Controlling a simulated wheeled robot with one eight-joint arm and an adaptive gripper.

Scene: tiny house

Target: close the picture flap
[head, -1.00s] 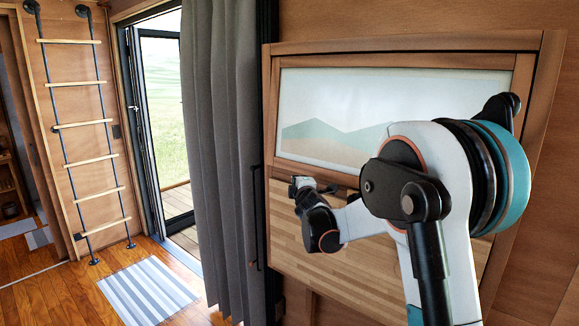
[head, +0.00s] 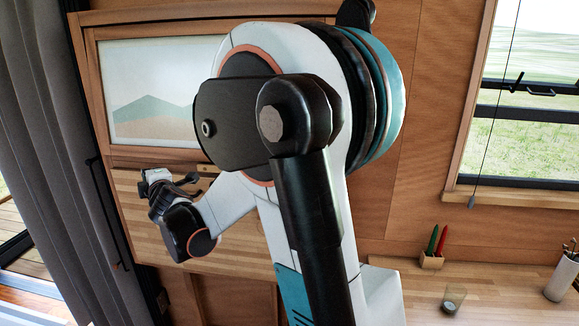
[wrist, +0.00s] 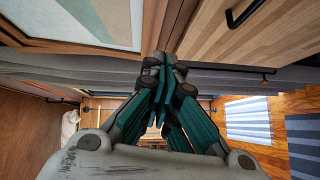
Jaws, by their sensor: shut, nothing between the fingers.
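The picture flap (head: 152,82) is a wood-framed panel with a pale picture of teal and tan hills, on the wall left of centre in the head view. Its framed edge also shows in the wrist view (wrist: 100,18) at top left. My arm hides its right part in the head view. I cannot tell whether it lies flush in its surround. My gripper (head: 190,182) is in front of the strip just below the picture. In the wrist view my gripper (wrist: 157,68) is shut and empty, its tips near the seam between picture and striped panel.
A striped wooden panel (head: 145,226) lies below the picture; a black handle (wrist: 246,12) shows on it. A grey curtain (head: 45,150) hangs at left. At right, a counter (head: 410,292) holds a glass (head: 453,299) and a small pen box (head: 432,261) under a window.

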